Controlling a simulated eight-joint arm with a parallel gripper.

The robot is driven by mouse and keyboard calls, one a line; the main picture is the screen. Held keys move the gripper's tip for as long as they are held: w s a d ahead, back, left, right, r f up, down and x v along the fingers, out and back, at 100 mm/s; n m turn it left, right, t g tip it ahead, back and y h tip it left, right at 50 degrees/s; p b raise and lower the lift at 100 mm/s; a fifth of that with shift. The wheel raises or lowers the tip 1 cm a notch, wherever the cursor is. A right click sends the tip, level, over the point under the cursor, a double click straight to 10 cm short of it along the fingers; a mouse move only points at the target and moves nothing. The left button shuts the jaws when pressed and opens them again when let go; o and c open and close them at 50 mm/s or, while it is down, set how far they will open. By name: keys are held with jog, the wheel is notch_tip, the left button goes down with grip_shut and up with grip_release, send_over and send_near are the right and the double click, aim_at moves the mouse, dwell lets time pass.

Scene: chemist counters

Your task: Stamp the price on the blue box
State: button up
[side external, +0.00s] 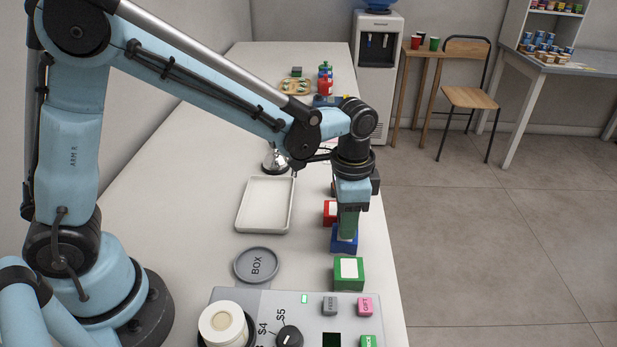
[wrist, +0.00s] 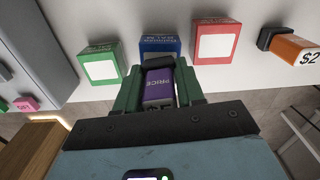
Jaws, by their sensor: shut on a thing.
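My gripper (side external: 347,225), with green fingers, is shut on a purple stamp marked PRICE (wrist: 158,88) in the wrist view. The blue box (side external: 344,245) stands on the counter directly under my fingers in the side view. In the wrist view the blue box (wrist: 160,45) shows just beyond the fingertips, with part of its white label visible. The stamp and fingers hide the rest of that label. I cannot tell whether the stamp touches the box or whether a price is on it.
A red box (wrist: 216,40) and a green box (side external: 349,273) flank the blue one closely. An orange piece marked $2 (wrist: 293,48) lies past the red box. A round BOX pad (side external: 257,265), a white tray (side external: 243,219) and a control panel (side external: 262,305) occupy the counter.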

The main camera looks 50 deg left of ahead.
jog(key=shift+f, duration=0.55)
dwell(1.2)
jog(key=shift+r, duration=0.1)
jog(key=shift+r, duration=3.45)
